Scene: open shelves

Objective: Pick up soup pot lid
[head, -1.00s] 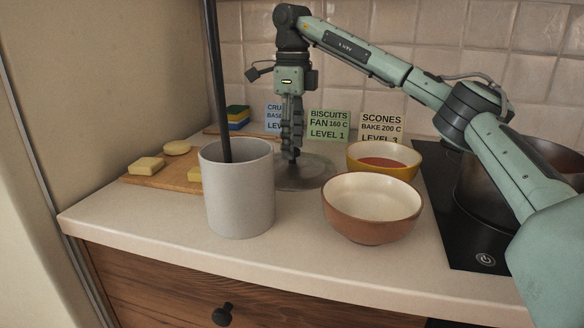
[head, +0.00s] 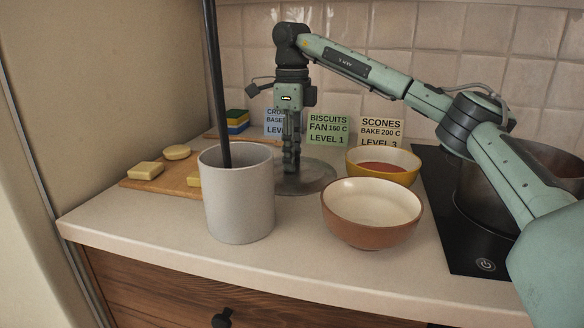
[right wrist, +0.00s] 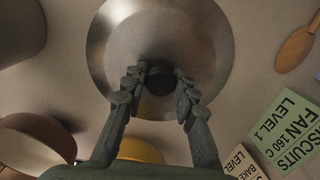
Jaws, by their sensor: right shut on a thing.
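The soup pot lid (head: 309,178) is a round metal lid lying on the counter behind the grey crock, which hides its left part in the head view. In the right wrist view the lid (right wrist: 205,40) fills the top middle, with a dark round knob (right wrist: 160,82) at its centre. My right gripper (head: 290,168) points straight down over the lid; in the right wrist view its fingers (right wrist: 160,85) are on both sides of the knob, shut on it. The lid looks flat on the counter; I cannot tell any gap. My left gripper is not in view.
A grey crock (head: 238,205) with a dark rod stands in front of the lid. A brown bowl (head: 372,225) and a yellow bowl (head: 405,178) stand to the right. Recipe cards (head: 328,130) stand behind. A pot (head: 480,195) sits on the black hob (head: 440,215) at right.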

